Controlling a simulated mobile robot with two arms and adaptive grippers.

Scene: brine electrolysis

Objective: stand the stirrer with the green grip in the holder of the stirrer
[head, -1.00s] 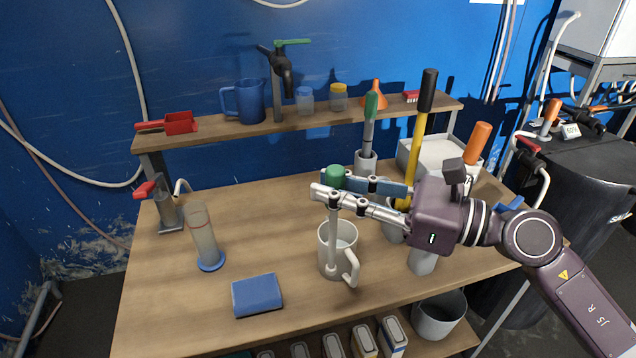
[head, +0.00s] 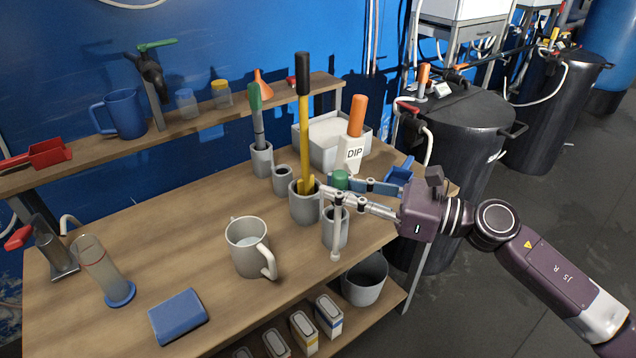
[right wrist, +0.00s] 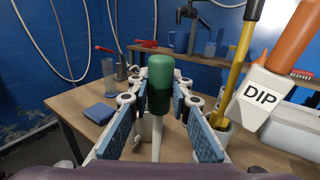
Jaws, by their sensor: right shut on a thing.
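My right gripper (head: 338,191) is shut on the stirrer with the green grip (head: 340,180). The stirrer hangs upright, green end up, its pale shaft pointing down. In the right wrist view the green grip (right wrist: 160,82) is between the two blue-padded fingers. In the head view the shaft crosses in front of an empty-looking grey cup (head: 328,232), probably the holder; its lower end shows outside the cup's outline, below its rim. I cannot tell the gap between them. The white mug (head: 247,248) stands to the left with liquid in it. My left gripper is not in view.
A grey pot (head: 303,208) with a yellow-handled tool stands close to the left of the gripper. Behind are a small grey cup (head: 283,180), a pot (head: 261,162) with a green-handled tool and a DIP-labelled holder (head: 354,152). A grey bin (head: 365,282) sits below.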

